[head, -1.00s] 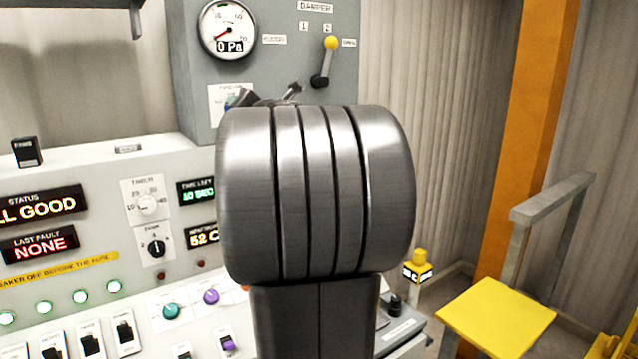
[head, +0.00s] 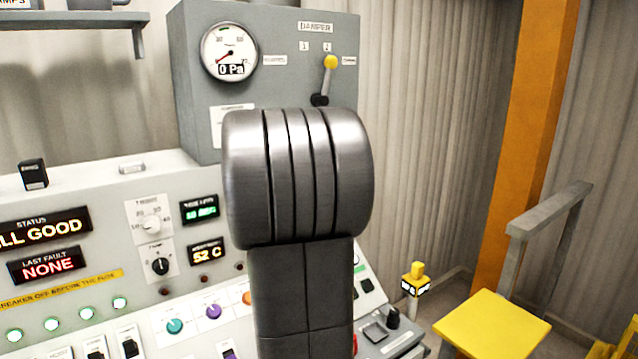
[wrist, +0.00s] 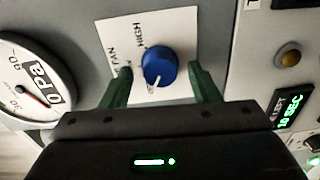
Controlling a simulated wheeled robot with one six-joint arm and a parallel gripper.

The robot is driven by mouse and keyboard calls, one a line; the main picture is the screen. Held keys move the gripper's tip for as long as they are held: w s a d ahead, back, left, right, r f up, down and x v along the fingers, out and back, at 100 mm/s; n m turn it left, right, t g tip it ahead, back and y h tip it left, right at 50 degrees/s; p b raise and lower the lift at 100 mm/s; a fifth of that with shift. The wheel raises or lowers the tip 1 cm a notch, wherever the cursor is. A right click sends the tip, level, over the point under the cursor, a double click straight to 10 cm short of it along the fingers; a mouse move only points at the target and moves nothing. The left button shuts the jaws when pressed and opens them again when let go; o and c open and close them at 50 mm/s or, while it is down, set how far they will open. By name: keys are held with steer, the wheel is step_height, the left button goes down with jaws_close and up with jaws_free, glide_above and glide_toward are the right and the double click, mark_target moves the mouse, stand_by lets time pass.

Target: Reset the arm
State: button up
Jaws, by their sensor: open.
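My arm (head: 295,180) stands in the middle of the head view, in front of the console and the grey damper box. My gripper (wrist: 160,76) shows in the wrist view with its two dark green fingers apart and nothing held. A blue knob (wrist: 158,67) on a white plate appears between the fingertips in that picture. I cannot tell how far the fingers are from it. In the head view my gripper and the knob are hidden behind my arm. Part of the white plate (head: 232,124) shows beside it.
The damper box (head: 195,90) carries a gauge (head: 229,51) reading 0 Pa and a yellow-knobbed damper lever (head: 330,63). The sloped console has switches, knobs and a STATUS display (head: 42,229). A yellow step (head: 490,325), grey rail (head: 550,210) and orange post (head: 525,130) stand at right.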

steer(key=m+p, duration=0.2)
steer(key=m, duration=0.6)
steer(key=shift+p, duration=0.4)
steer(key=shift+d+m, duration=0.15)
steer(key=shift+m, duration=0.15)
